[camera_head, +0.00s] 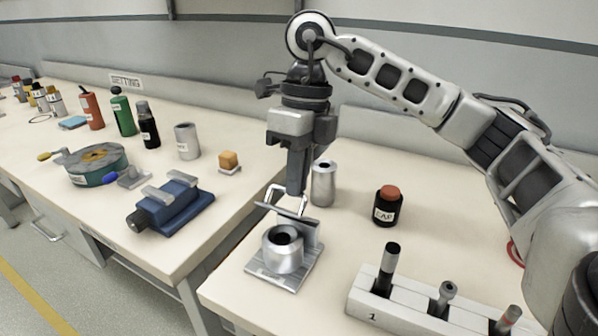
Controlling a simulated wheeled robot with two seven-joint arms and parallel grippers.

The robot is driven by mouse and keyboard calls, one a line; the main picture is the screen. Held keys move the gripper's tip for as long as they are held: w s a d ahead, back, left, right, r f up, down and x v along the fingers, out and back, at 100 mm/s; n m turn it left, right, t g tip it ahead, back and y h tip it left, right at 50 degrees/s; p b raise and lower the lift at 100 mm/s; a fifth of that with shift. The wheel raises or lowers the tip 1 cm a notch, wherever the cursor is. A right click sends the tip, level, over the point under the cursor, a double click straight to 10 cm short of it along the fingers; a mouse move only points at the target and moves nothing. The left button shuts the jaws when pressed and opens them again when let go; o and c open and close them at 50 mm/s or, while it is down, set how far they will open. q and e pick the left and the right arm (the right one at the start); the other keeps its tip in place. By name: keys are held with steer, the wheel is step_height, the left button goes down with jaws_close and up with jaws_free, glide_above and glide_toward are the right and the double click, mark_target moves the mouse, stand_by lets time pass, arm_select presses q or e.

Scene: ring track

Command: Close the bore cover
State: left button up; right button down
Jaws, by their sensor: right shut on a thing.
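The bore cover (285,208) is a thin grey plate with a wire-like handle. It stands raised and tilted behind a round metal cylinder (283,257), whose dark bore is uncovered and faces up. The cylinder sits on a flat metal base (258,270) near the front left corner of the right-hand table. My right gripper (296,190) points down from above and is shut on the cover at its upper part by the handle; its fingers hide some of the contact. My left gripper is not in view.
A metal cylinder (323,184) stands close behind the fixture, and a black jar with a red lid (388,206) is to its right. A white rack (395,309) with upright pins is at front right. A blue vise (171,205) sits on the left table, across a gap.

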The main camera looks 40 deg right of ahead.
steer(key=shift+r, duration=0.15)
steer(key=c, duration=1.5)
jaws_free()
steer(key=shift+a, duration=0.1)
arm_select(q)
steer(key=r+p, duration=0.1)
steer(key=p, duration=0.2)
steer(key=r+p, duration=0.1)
steer(key=p, duration=0.2)
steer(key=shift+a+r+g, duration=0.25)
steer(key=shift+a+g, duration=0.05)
arm_select(e)
steer(key=d+r, duration=0.1)
steer(key=r, duration=0.4)
steer(key=w+d+r, duration=0.1)
steer(key=r, duration=0.4)
steer(key=d+r, duration=0.1)
steer(key=r, duration=0.4)
steer(key=shift+w+r, duration=0.15)
steer(key=shift+r, duration=0.15)
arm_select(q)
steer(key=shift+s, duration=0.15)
